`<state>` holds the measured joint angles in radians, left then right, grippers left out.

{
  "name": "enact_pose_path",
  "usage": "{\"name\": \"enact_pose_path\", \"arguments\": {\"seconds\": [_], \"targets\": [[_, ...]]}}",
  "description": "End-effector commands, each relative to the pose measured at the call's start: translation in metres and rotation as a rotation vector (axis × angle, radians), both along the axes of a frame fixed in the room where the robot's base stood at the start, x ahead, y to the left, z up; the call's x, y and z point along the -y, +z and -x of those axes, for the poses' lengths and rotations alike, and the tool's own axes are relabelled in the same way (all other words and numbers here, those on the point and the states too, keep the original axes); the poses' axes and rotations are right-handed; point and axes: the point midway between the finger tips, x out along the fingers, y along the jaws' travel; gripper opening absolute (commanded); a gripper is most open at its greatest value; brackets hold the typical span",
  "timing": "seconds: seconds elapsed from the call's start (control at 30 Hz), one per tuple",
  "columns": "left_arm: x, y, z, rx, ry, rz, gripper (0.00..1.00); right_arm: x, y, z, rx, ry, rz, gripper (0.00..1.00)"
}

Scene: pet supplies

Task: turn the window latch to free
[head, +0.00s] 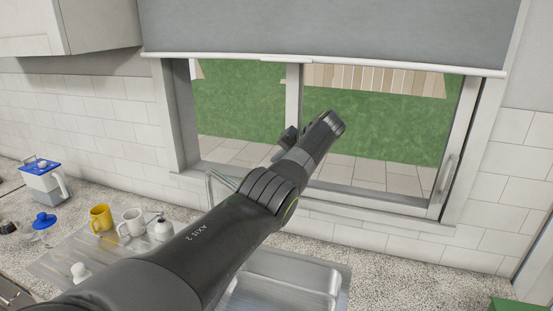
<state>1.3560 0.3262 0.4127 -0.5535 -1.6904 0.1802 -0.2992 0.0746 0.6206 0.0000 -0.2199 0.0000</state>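A sliding window (370,188) in a pale frame fills the back wall above the sink. A pale upright handle (447,174), which looks like the latch, sits on the right stile of the window; its exact turn is too small to tell. My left arm reaches up from the lower left across the picture, its far end in front of the window's middle, well left of the handle and apart from it. A small dark part (288,136) shows beside that end; I cannot tell whether it is the gripper, and no fingers can be made out. My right gripper is out of view.
A grey blind (330,28) hangs over the window's top. A metal sink (285,285) and tap (216,182) lie partly behind my arm. A yellow mug (101,218), white mug (131,222) and blue-lidded jug (43,180) stand left. The right counter is mostly clear.

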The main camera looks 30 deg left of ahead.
Motion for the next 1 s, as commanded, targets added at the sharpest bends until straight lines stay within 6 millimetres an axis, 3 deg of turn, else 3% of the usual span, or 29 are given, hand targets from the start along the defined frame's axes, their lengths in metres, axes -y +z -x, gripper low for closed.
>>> {"name": "enact_pose_path", "arguments": {"seconds": [0.5, 0.53, 0.57, 1.0], "targets": [[0.003, 0.0027, -0.0002, -0.008, 0.0, 0.002, 0.0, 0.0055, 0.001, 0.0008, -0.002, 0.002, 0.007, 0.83], [0.003, 0.0026, -0.0003, -0.008, 0.0, 0.002, 0.15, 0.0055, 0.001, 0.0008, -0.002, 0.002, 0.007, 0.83], [0.0031, 0.0026, -0.0003, -0.008, 0.0, 0.002, 0.19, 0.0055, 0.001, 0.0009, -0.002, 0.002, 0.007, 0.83], [-0.0003, 0.0088, 0.0001, -0.009, 0.0, 0.003, 0.2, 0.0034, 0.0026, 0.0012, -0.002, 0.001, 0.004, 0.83]]}}
